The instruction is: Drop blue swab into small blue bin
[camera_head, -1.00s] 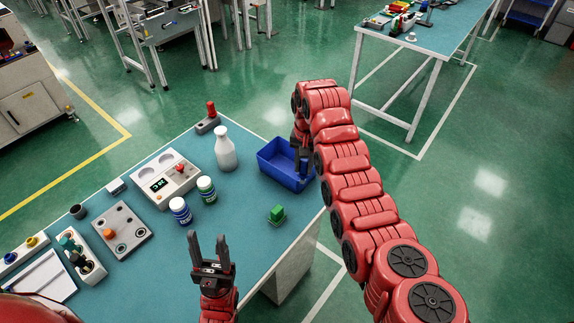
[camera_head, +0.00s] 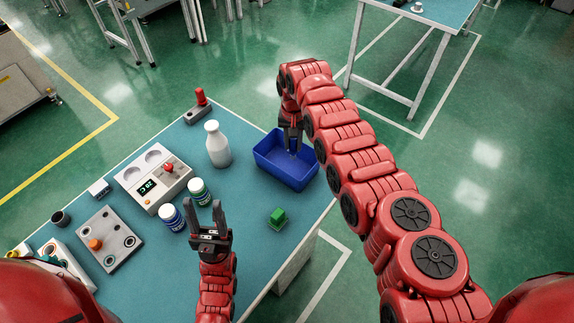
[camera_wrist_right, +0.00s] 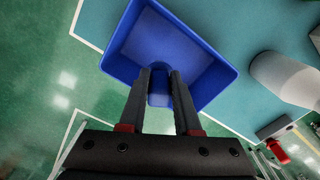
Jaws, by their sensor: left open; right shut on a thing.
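The small blue bin (camera_head: 284,176) stands at the table's far right corner, and it fills the upper middle of the right wrist view (camera_wrist_right: 213,72). My right gripper (camera_head: 293,152) points down over the bin. In the right wrist view its fingers (camera_wrist_right: 160,72) are nearly together on the blue swab (camera_wrist_right: 158,99). The swab is hard to tell from the bin's blue wall behind it, and its ends are not clear.
A white bottle (camera_head: 217,146) stands left of the bin. A green block (camera_head: 277,217) lies in front of it. A device with a display (camera_head: 152,180), two capped bottles (camera_head: 171,217) and a grey plate (camera_head: 110,239) occupy the table's left part.

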